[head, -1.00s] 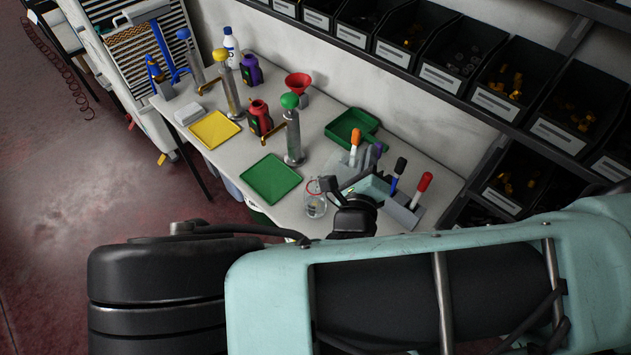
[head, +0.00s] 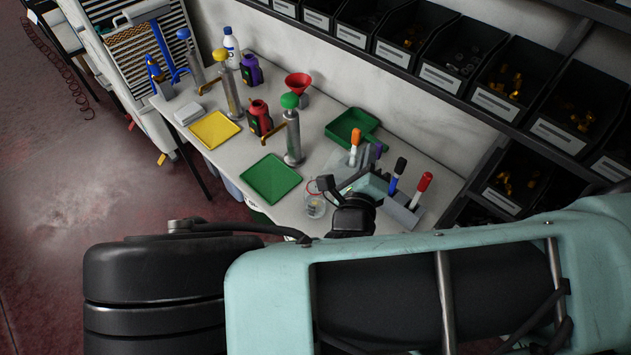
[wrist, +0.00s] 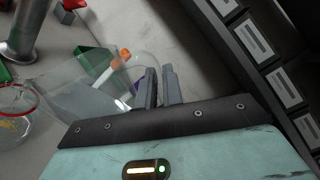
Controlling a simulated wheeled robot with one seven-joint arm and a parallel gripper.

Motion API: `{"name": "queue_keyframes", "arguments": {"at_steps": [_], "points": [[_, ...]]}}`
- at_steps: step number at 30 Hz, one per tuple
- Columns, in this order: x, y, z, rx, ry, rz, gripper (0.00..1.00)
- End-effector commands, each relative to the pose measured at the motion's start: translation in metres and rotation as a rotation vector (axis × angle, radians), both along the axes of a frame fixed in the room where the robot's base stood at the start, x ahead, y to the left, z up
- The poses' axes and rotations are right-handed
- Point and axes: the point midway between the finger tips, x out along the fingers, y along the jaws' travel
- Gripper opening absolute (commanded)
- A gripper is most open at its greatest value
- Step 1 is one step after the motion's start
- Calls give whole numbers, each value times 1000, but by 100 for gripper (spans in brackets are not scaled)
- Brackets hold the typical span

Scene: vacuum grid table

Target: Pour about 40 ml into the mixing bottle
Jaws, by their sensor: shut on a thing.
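My gripper (wrist: 161,80) is shut on a clear, see-through vessel (wrist: 90,92), which lies tilted across the wrist view, pointing toward the left. In the head view, the vessel (head: 372,184) shows only partly, behind my wrist. A clear glass bottle with a reddish ring at its top (head: 315,204) stands upright on the table just left of my gripper; I take it for the mixing bottle. It also shows at the left edge of the wrist view (wrist: 14,118), close to the vessel's left end. I cannot tell the liquid level in either, or whether any is flowing.
A pen holder (head: 404,211) with several capped markers stands close on the right. A green tray (head: 270,179) lies to the left and a green scoop-like tray (head: 350,126) behind. A green-topped metal cylinder (head: 293,140) stands between them. Shelf bins (head: 510,85) line the wall.

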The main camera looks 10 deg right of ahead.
Motion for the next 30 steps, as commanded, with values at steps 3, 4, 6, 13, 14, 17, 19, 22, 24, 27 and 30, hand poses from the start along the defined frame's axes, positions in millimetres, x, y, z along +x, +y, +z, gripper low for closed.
{"name": "queue_keyframes", "arguments": {"at_steps": [3, 4, 6, 13, 14, 17, 19, 22, 24, 27, 30], "points": [[0, 1, 1, -4, 1, 0, 0], [0, 1, 1, -5, 1, 0, 0], [0, 1, 1, -8, 2, 0, 0], [-6, -14, -18, 129, -67, 4, 0], [-7, -16, -17, 171, -88, 6, 0], [-9, -21, -15, 267, -135, 10, 0], [-10, -22, -18, 286, -143, 11, 0], [-11, -23, -22, 308, -153, 12, 0], [-12, -26, -27, 337, -165, 13, 0], [-13, -29, -33, 381, -185, 15, 0], [-14, -30, -36, 409, -197, 17, 0]]}}
